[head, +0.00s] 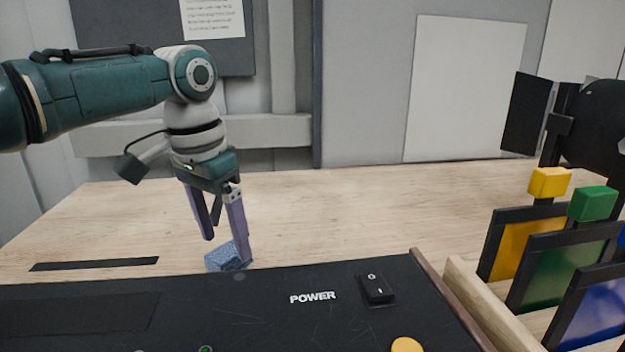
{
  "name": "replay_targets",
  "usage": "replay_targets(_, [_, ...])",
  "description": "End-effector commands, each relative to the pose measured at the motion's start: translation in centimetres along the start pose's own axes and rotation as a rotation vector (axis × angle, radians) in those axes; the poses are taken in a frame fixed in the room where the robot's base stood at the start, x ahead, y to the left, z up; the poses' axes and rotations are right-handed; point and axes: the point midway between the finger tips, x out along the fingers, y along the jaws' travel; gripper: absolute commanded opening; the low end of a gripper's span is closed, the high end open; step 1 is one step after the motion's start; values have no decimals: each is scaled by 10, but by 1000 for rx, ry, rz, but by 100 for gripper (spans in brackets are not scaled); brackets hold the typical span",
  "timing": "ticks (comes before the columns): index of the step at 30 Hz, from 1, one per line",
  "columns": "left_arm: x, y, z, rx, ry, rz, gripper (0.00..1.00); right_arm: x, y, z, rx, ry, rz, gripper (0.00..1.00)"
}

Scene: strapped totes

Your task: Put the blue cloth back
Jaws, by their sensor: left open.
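The blue cloth (222,258) is a small folded light-blue piece on the wooden table, just behind the black panel's far edge. My left gripper (227,251) points down over it with its purple fingers apart. One fingertip is close beside the cloth's right side; I cannot tell whether it touches. The panel's edge may hide the cloth's lower part. My right gripper is not clearly seen; a dark blurred shape stands at the upper right.
The black panel (330,325) with a POWER switch (376,289) fills the front. A wooden rack (470,285) with yellow, green and blue framed cards stands at right. A dark slot (95,264) lies at left. The table (370,205) behind is clear.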

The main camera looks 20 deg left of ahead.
Motion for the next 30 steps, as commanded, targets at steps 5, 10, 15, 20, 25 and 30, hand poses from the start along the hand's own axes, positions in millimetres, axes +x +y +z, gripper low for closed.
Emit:
replay_targets(5, [-45, 0, -1, 1, 4, -1, 84, -12, 0, -4, 2, 1, -1, 75])
replay_targets(10, [-79, -1, -1, 0, 4, -2, 84, -15, 0, -5, 4, 1, -3, 75])
replay_targets(15, [-97, 0, 0, -1, 2, -1, 84, -16, -1, -6, 5, 1, -4, 75])
replay_targets(20, [-101, 0, 0, -1, 0, 0, 84, -16, -1, -6, 5, 2, -4, 75])
replay_targets(25, [-101, 0, 0, -1, 0, 0, 84, -16, -1, -6, 5, 2, -4, 75])
replay_targets(30, [-100, 0, 0, -1, 0, 0, 84, -16, -1, -6, 5, 2, -4, 75])
